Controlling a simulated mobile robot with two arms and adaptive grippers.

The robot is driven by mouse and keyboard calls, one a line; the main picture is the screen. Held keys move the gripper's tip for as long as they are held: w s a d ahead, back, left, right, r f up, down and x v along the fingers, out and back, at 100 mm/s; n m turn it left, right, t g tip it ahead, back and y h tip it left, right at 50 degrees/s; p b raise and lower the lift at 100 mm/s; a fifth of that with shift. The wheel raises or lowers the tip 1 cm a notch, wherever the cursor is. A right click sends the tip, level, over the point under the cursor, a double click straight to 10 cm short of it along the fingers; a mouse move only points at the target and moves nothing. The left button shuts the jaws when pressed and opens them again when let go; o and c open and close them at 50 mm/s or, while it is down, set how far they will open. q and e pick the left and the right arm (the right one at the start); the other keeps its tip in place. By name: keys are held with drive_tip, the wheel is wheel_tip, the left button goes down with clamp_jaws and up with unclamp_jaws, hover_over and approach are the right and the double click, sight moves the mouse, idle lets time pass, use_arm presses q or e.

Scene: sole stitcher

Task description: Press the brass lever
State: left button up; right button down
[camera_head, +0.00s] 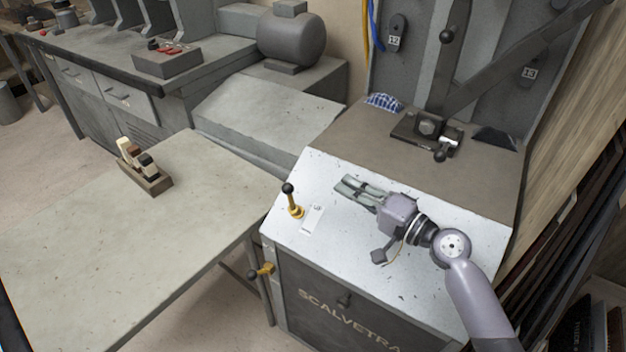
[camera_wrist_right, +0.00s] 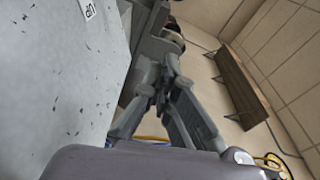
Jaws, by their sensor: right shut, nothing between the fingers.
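A brass lever (camera_head: 295,208) with a black ball knob stands up from the pale speckled top of the machine cabinet, near its left edge. A small white label plate (camera_head: 312,219) lies beside it; part of a label reading "UP" (camera_wrist_right: 88,10) shows in the right wrist view. My right gripper (camera_head: 347,186) is shut and empty above the cabinet top, to the right of the lever and apart from it. Its fingers point left and toward the back. I cannot make out the lever in the right wrist view. My left gripper is not in view.
A second brass fitting with a black knob (camera_head: 262,272) sticks out from the cabinet's left side. A dark clamp mechanism (camera_head: 428,130) stands behind the pale top. A workbench (camera_head: 120,240) at left carries a wooden block with tools (camera_head: 146,172). The pale top around the lever is clear.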

sight(290, 199)
drive_tip(key=x, duration=1)
drive_tip(key=shift+s+a+p, duration=0.1)
drive_tip(key=shift+a+p, duration=0.1)
drive_tip(key=shift+p, duration=0.1)
drive_tip(key=shift+s+a+f+p, duration=0.15)
drive_tip(key=shift+s+a+p, duration=0.05)
drive_tip(key=shift+s, duration=0.35)
drive_tip(key=shift+s+a+f+p, duration=0.1)
drive_tip(key=shift+s+a+p, duration=0.05)
drive_tip(key=shift+s, duration=0.4)
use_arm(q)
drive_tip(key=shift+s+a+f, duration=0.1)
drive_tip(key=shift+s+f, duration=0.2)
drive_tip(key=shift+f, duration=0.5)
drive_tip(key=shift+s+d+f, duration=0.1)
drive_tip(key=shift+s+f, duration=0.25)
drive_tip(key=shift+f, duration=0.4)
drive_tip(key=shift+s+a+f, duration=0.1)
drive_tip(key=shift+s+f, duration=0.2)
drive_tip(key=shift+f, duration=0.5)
use_arm(e)
drive_tip(key=shift+s+a+f, duration=0.15)
drive_tip(key=shift+s+a, duration=0.1)
drive_tip(key=shift+s, duration=0.4)
